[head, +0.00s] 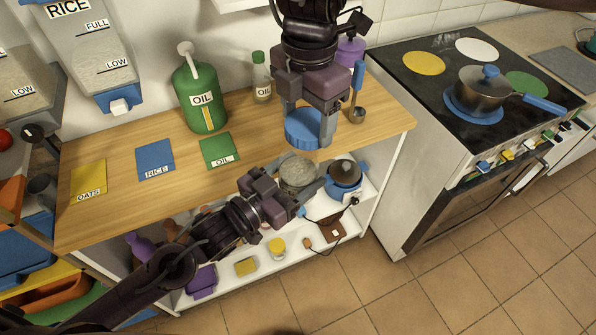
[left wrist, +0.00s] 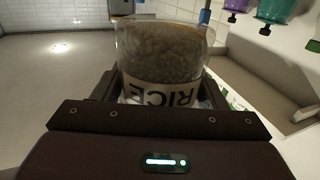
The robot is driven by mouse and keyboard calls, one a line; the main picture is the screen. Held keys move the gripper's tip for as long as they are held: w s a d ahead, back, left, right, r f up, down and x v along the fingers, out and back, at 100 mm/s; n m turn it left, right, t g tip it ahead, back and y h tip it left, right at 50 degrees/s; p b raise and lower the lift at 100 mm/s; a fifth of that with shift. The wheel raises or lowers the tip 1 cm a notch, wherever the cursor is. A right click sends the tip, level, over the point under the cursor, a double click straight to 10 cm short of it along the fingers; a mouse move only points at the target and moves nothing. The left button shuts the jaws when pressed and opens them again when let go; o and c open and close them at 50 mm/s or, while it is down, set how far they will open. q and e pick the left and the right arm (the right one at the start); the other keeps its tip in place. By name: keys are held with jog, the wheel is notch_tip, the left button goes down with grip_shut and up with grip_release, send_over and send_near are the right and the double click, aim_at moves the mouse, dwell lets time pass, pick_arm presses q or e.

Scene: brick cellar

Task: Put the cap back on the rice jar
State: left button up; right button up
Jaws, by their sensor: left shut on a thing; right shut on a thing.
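My left gripper (head: 296,188) is shut on the clear rice jar (head: 298,170) and holds it upright at the counter's front edge. The jar fills the middle of the left wrist view (left wrist: 165,52), with grains inside and a white RICE label (left wrist: 160,94). Its top is uncovered. My right gripper (head: 307,122) points down from above and is shut on the round blue cap (head: 302,130). In the head view the cap shows just above the jar's mouth, apart from it by a small gap. The exact height between them is hard to tell.
The wooden counter (head: 120,205) carries a green oil can (head: 199,95), an oil bottle (head: 262,78), a ladle (head: 357,100) and the yellow, blue (head: 155,160) and green label mats. The stove (head: 425,80) is right.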

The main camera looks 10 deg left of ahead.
aim_at(297, 126)
jog(key=shift+s+a+r+n, duration=0.15)
jog(key=shift+s+a+n, duration=0.05)
jog(key=shift+a+n, duration=0.25)
jog(key=shift+s+a+r+n, duration=0.2)
jog(key=shift+a+n, duration=0.1)
jog(key=shift+n, duration=0.25)
jog(key=shift+f, duration=0.2)
jog(key=shift+f, duration=1.85)
jog(key=shift+f, duration=0.1)
jog(key=shift+f, duration=0.8)
jog(key=shift+f, duration=0.55)
